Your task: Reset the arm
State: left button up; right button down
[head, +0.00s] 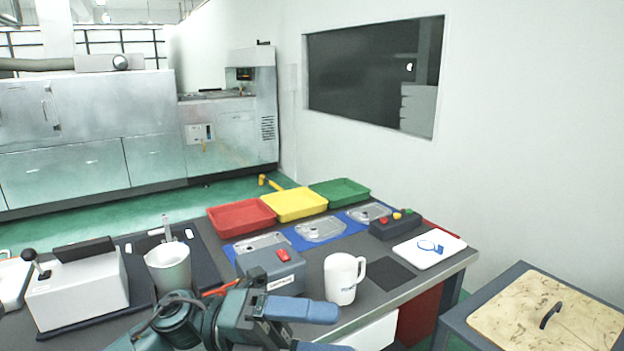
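My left gripper (335,331) is at the bottom centre of the head view, at the table's front edge. Its arm (178,318) comes in from the lower left and is bent. Its two blue fingers point right and stand apart, with nothing visible between them. The lower finger is partly cut off by the frame's edge. A white mug (344,279) stands on the table just beyond the fingers. My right gripper is not in view.
The dark table (405,292) holds red (241,229), yellow (294,216) and green (339,205) trays, several castings (320,230) on a blue mat, a grey box with a red switch (270,270), a button box (394,225) and a grey cup (168,269). A wooden-topped stand (590,322) is at right.

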pick_arm(q)
jog(key=w+a+f+n+t+y, duration=0.2)
jog(key=f+n+t, duration=0.2)
jog(key=n+t, duration=0.4)
jog(key=w+a+f+n+t+y+p, duration=0.1)
jog(key=w+a+f+n+t+y, duration=0.15)
jog(key=n+t, duration=0.65)
jog(key=w+a+f+n+t+y, duration=0.2)
jog(key=f+n+t, duration=0.3)
jog(key=n, duration=0.6)
jog(key=s+a+f+n+g+y, duration=0.3)
jog(key=s+f+n, duration=0.3)
jog(key=f, duration=0.5)
jog(key=s+a+f+n+g+y+p, duration=0.1)
jog(key=s+a+f+n+g+y, duration=0.2)
jog(key=s+a+f+n+y, duration=0.3)
notch_tip(320, 180, down, 5)
jog(key=shift+s+r, duration=0.1)
jog(key=shift+s, duration=0.6)
